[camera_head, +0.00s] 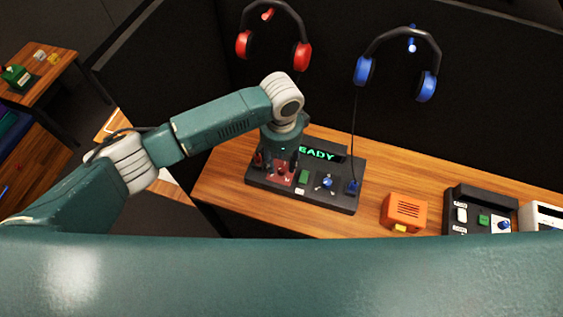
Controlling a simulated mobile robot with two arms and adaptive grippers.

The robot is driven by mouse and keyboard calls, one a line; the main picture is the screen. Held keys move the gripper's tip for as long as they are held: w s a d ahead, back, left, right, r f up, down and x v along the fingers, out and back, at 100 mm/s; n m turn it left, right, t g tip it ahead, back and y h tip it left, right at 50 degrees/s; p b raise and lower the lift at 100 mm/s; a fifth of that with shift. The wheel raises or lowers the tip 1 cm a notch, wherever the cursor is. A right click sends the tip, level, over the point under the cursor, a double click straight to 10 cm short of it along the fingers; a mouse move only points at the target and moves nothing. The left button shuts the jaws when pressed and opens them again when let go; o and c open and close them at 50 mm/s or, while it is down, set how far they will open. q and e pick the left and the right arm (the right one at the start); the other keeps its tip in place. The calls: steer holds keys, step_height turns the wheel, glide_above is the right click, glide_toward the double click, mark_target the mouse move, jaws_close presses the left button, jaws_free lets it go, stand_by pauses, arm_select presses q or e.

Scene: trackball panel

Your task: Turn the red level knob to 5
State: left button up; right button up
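A black control panel (318,192) stands on the wooden desk, with a lit green display (318,154) whose visible letters read "EADY". A red section (281,173) lies at its left side, with small controls on it. My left gripper (274,164) points down over this red section and hides part of it. I cannot make out the red level knob's pointer or its number. The gripper's fingers are dark and small here, so I cannot tell whether they are open or touching a knob. My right gripper is not in view.
Red headphones (301,56) and blue headphones (425,86) hang on the dark partition behind. An orange box (404,212) and a black device (480,212) stand to the right. A teal part of my own body covers the bottom.

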mark_target(282, 170)
arm_select(q)
steer(key=shift+f, duration=1.45)
jaws_close()
